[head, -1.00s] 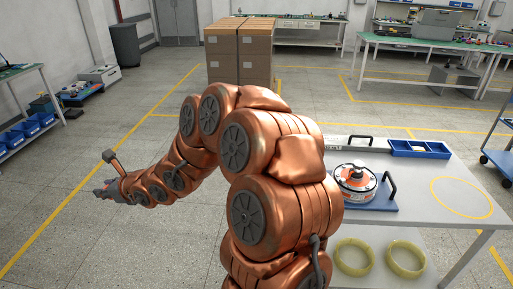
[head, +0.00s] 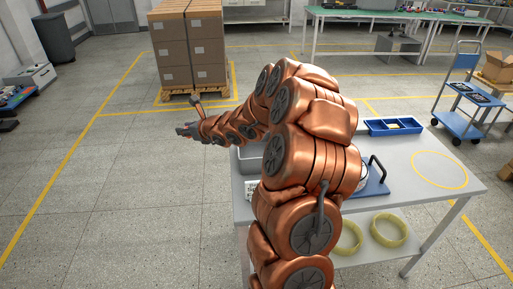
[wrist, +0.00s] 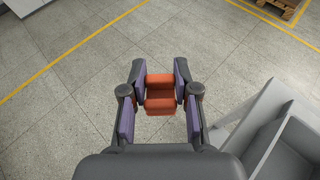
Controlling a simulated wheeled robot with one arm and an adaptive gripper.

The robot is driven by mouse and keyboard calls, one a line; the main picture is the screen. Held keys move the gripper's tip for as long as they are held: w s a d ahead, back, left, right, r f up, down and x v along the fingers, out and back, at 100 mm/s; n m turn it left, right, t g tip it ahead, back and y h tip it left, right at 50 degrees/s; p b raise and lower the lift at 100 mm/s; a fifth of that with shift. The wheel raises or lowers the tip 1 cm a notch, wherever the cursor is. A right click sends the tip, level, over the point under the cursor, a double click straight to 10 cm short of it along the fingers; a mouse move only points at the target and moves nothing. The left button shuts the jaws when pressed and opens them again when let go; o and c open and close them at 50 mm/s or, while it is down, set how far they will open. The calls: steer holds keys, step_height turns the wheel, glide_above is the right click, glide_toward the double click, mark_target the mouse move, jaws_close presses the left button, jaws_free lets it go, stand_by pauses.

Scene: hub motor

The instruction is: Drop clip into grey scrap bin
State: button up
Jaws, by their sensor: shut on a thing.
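The clip (wrist: 159,103) is an orange-red piece between the fingers of my gripper (wrist: 159,78) in the wrist view. My gripper is shut on it and holds it over bare floor. The grey bin (wrist: 286,148) is at the lower right of the wrist view, to the right of the fingers and apart from the clip. In the head view my gripper (head: 184,130) is at the far end of my arm, left of the workbench. The grey bin (head: 250,158) stands at the bench's left end, partly hidden behind my arm. The clip is too small to make out there.
Stacked boxes (head: 190,45) stand on a pallet behind. Floor to the left is clear.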

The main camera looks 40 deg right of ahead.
steer(key=s+d+f+m+h+p, duration=0.1)
steer(key=s+d+f, duration=0.15)
steer(key=d, duration=0.55)
steer(key=s+d+f+h+p, duration=0.1)
steer(key=s+d, duration=0.2)
steer(key=d, duration=0.6)
steer(key=s+d+f+m+h+p, duration=0.1)
steer(key=s+d, duration=0.2)
steer(key=d, duration=0.5)
steer(key=shift+w+d+f+b, duration=0.15)
steer(key=shift+f+b, duration=0.7)
steer(key=shift+f, duration=0.65)
steer(key=shift+d+f+b, duration=0.1)
steer(key=shift+f+b, duration=0.75)
steer(key=shift+f, duration=0.6)
steer(key=o, duration=0.9)
steer(key=v, duration=1.2)
steer(key=shift+d+f, duration=0.1)
steer(key=shift+d, duration=0.1)
